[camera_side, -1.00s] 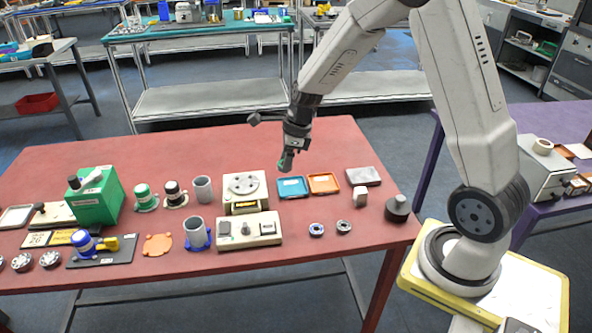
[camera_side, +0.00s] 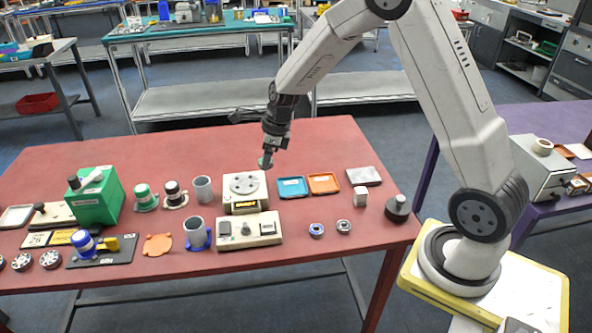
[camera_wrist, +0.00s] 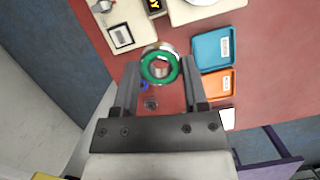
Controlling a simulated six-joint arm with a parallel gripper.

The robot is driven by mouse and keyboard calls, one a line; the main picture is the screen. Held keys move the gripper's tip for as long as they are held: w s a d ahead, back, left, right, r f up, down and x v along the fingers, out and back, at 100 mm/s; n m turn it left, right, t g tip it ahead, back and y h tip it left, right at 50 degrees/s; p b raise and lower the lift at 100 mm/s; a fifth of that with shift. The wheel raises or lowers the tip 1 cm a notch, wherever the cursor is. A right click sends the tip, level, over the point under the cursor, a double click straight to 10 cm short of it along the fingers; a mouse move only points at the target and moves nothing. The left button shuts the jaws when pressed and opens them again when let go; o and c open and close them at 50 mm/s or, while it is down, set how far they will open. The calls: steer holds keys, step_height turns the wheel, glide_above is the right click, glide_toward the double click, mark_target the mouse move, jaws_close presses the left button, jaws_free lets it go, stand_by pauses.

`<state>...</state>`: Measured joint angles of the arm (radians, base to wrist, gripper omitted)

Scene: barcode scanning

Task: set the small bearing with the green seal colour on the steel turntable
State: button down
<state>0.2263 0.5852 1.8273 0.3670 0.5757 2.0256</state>
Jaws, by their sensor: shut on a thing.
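My gripper (camera_side: 266,162) is shut on the small bearing with the green seal, above the table near the turntable. In the wrist view the bearing (camera_wrist: 160,67) shows its green ring between the two fingertips. In the side view the green edge of the bearing shows small at the fingertips. The steel turntable (camera_side: 244,184) is a round plate with holes on top of a cream box with a yellow display. It is empty and lies just left of and below my gripper. In the wrist view only an edge of the turntable shows at the top.
A blue tray (camera_side: 292,187) and an orange tray (camera_side: 324,183) lie right of the turntable. A cream control box (camera_side: 249,231) stands in front of it, and a grey cup (camera_side: 203,189) to its left. Two bearings (camera_side: 316,229) lie on the red table at the front.

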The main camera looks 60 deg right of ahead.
steer(key=w+f, duration=0.3)
steer(key=w, duration=0.2)
glide_above(243, 183)
steer(key=shift+s+d+f, duration=0.1)
steer(key=shift+s+f, duration=0.15)
steer(key=shift+f, duration=0.95)
steer(key=shift+s+d+f, duration=0.1)
steer(key=shift+s+f, duration=0.1)
steer(key=shift+f, duration=1)
steer(key=shift+w+f, duration=0.25)
steer(key=shift+f, duration=1.55)
steer(key=shift+f, duration=0.1)
steer(key=shift+c, duration=0.5)
jaws_free()
steer(key=shift+f, duration=0.1)
